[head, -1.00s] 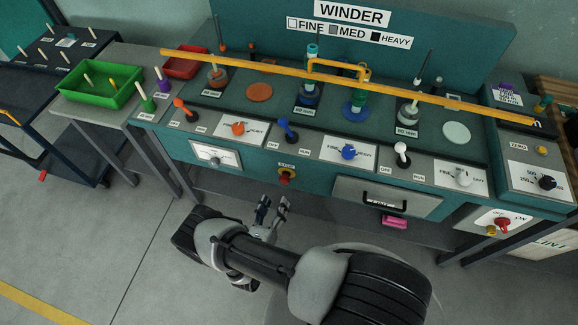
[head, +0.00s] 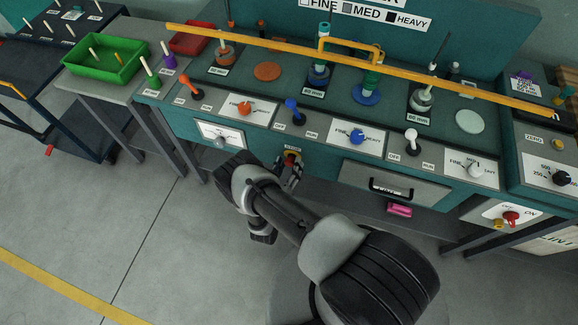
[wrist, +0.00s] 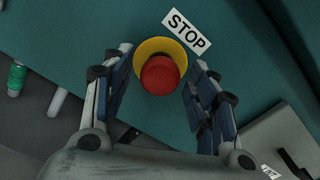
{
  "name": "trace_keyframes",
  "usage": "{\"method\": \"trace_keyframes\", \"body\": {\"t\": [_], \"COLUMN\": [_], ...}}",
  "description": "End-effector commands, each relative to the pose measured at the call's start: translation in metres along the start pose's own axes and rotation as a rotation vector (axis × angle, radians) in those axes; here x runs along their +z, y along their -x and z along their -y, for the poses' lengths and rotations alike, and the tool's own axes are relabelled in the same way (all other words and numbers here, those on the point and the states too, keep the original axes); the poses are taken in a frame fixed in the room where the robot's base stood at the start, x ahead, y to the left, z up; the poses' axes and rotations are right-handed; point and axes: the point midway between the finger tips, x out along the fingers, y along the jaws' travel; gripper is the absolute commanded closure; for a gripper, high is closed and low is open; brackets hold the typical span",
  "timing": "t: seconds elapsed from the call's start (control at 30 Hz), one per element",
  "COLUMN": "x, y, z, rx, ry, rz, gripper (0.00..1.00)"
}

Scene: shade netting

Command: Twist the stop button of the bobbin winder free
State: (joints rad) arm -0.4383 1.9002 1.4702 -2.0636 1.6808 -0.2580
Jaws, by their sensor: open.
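The stop button (wrist: 160,76) is a red knob on a yellow round base, with a white STOP label (wrist: 187,31) beside it in the wrist view. In the head view the stop button (head: 291,155) shows on the front of the teal winder (head: 330,137), partly hidden by my gripper. My gripper (wrist: 157,72) is open, with one finger on each side of the button. Gaps show between the fingers and the red knob. In the head view my gripper (head: 289,172) is at the winder's front panel.
A drawer with a black handle (head: 391,188) is to the right of the button. A white-plated grey knob (head: 219,141) is to its left. A yellow bar (head: 430,79) spans above the winder's top. The floor in front is clear.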

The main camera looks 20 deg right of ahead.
Motion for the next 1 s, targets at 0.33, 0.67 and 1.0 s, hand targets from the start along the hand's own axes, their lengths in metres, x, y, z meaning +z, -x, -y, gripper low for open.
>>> {"method": "trace_keyframes", "body": {"t": [0.33, 0.67, 1.0], "x": [0.0004, -0.0005, 0.0002], "y": [-0.0033, -0.0031, -0.0031], "z": [0.0001, -0.0001, 0.0002], "rx": [0.001, 0.001, 0.000], "ry": [0.000, 0.000, 0.000], "rz": [0.000, 0.000, 0.000], "gripper": [0.47, 0.47, 0.57]}}
